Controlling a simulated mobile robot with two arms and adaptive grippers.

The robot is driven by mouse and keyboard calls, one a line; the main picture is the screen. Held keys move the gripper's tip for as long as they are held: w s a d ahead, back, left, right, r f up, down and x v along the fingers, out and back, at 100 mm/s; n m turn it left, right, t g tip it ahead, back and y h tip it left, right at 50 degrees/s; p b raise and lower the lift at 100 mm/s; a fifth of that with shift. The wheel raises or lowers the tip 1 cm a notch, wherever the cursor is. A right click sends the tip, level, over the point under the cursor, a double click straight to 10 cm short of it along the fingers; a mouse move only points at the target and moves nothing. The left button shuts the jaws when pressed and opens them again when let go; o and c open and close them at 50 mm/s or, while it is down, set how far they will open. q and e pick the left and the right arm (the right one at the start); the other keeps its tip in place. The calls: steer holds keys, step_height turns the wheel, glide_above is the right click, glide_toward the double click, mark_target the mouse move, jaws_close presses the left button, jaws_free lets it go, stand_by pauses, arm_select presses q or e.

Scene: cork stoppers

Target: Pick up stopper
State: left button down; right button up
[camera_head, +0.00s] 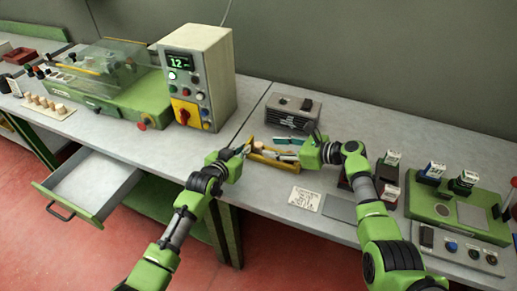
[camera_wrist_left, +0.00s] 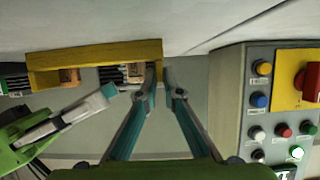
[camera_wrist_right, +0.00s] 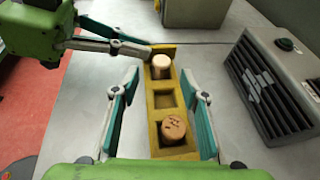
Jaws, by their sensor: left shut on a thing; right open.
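A yellow tray (camera_head: 264,159) with three compartments stands on the bench. In the right wrist view, one cork stopper (camera_wrist_right: 173,131) sits in the near compartment and another stopper (camera_wrist_right: 161,66) in the far one. The middle compartment is empty. My left gripper (camera_wrist_left: 161,68) is shut on the tray's end wall (camera_wrist_left: 157,49), beside the far stopper. My right gripper (camera_wrist_right: 160,78) is open above the tray. Its fingers are spread on either side of it, with the near stopper between them lower down. The right gripper also shows in the head view (camera_head: 286,148).
A grey vented box (camera_head: 293,112) stands just behind the tray. A control box (camera_head: 200,75) is at the left. A paper label (camera_head: 305,199) and a grey plate (camera_head: 340,208) lie in front at the right. Several corks (camera_head: 46,105) stand at the far left. A drawer (camera_head: 92,188) is open.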

mark_target(260, 144)
steer(key=shift+r+x, duration=0.15)
steer(key=shift+x, duration=0.65)
steer(key=shift+r+x, duration=0.15)
steer(key=shift+x, duration=1.7)
steer(key=shift+w+f, duration=0.1)
steer(key=shift+d, duration=0.1)
steer(key=c, duration=0.8)
